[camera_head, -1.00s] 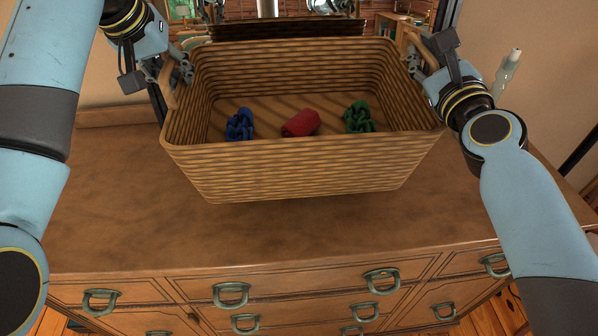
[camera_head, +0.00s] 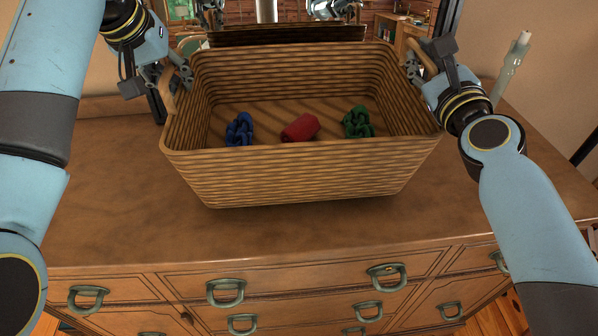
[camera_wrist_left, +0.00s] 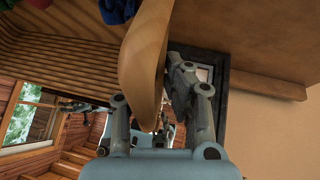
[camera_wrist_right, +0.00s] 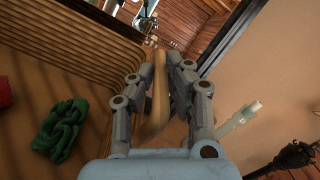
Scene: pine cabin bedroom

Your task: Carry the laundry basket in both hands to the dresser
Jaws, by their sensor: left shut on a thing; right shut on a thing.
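The woven laundry basket (camera_head: 300,175) is over the dresser top (camera_head: 110,205) in the head view. I cannot tell whether its base touches the wood. In it lie a blue knotted cloth (camera_head: 239,130), a red rolled cloth (camera_head: 300,127) and a green knotted cloth (camera_head: 358,121). My left gripper (camera_head: 174,80) is shut on the basket's left handle (camera_wrist_left: 146,60), which fills the middle of the left wrist view. My right gripper (camera_head: 418,66) is shut on the right handle (camera_wrist_right: 158,95), between the fingers in the right wrist view.
A mirror (camera_head: 290,22) stands behind the basket at the back of the dresser. A pale green bottle-like object (camera_head: 511,68) stands right of my right gripper. Drawers with ring pulls (camera_head: 226,291) face me. Bare dresser top lies in front of the basket.

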